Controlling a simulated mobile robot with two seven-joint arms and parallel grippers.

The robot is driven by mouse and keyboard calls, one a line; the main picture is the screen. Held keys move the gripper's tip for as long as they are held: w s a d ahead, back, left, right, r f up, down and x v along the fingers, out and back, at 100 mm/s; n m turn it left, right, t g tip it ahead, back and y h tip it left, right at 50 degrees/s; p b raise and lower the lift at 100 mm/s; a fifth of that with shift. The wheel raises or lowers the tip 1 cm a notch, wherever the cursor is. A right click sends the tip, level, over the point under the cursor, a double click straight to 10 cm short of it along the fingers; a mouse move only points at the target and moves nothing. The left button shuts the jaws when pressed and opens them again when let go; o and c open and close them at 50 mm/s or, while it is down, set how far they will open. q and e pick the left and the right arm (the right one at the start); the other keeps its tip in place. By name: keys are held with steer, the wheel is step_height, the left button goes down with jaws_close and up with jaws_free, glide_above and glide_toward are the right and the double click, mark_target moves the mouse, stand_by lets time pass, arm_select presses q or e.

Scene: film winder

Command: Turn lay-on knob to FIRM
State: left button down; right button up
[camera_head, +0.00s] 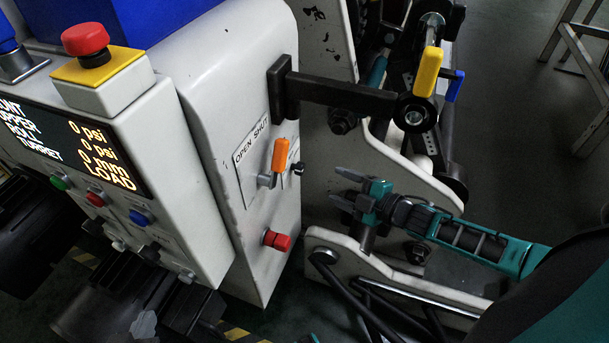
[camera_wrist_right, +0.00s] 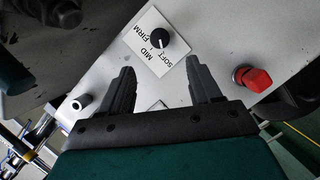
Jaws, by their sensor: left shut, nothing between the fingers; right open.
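The lay-on knob (camera_wrist_right: 160,40) is round and black with a white mark, on a white plate (camera_wrist_right: 136,62) lettered SOFT, MID and FIRM. I cannot tell for certain which word its mark points at. In the head view the knob (camera_head: 298,169) shows small and edge-on at the right side of the pale housing. My right gripper (camera_head: 338,184) is open and empty, to the right of the knob and apart from it. In the right wrist view its two fingers (camera_wrist_right: 162,88) stand apart, with the knob beyond their tips.
An orange lever (camera_head: 281,155) on the OPEN/SHUT plate and a red knob (camera_head: 276,240) sit on the housing's front. A black arm (camera_head: 340,95) with a yellow handle (camera_head: 428,72) juts out above my right gripper. A white frame (camera_head: 340,240) lies below it.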

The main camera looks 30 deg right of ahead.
mark_target(303, 170)
steer(key=b+x, duration=0.3)
steer(key=x, duration=0.7)
steer(key=shift+f, duration=0.1)
steer(key=shift+b+x, duration=0.3)
steer(key=shift+x, duration=0.55)
steer(key=shift+a, duration=0.1)
steer(key=shift+c, duration=0.4)
steer(key=c, duration=1)
steer(key=shift+o, duration=0.2)
